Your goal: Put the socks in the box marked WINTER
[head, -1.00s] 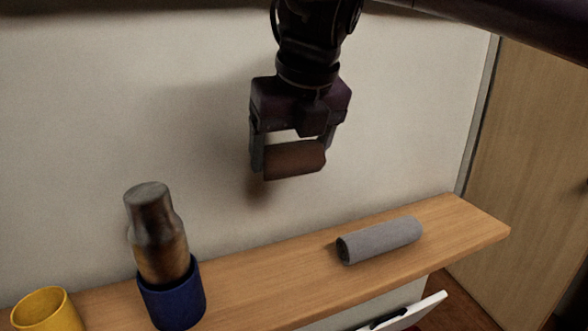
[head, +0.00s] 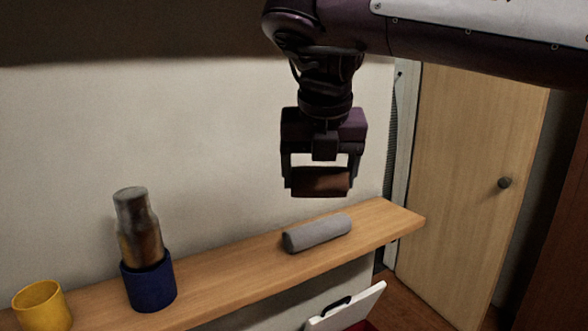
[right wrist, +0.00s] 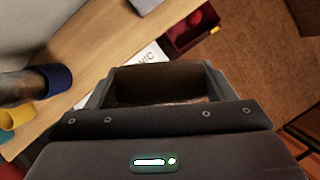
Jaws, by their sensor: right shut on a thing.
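My right gripper (head: 320,182) is shut on a brown roll (head: 321,181), perhaps rolled socks, and holds it in the air above the shelf. In the right wrist view the brown roll (right wrist: 160,84) fills the space between the fingers. A grey roll (head: 318,233), perhaps also socks, lies on the wooden shelf (head: 225,272) below the gripper, apart from it. In the right wrist view a dark red box (right wrist: 192,38) with something red inside stands past the shelf edge. A white panel (right wrist: 148,56) beside it bears partly hidden letters; I cannot read WINTER. My left gripper is out of view.
A brown and grey bottle (head: 138,228) stands in a blue cup (head: 150,287) on the shelf. A yellow cup (head: 42,306) is at the far left. A white panel with a dark handle (head: 345,308) is below the shelf. A wooden door (head: 465,170) is at right.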

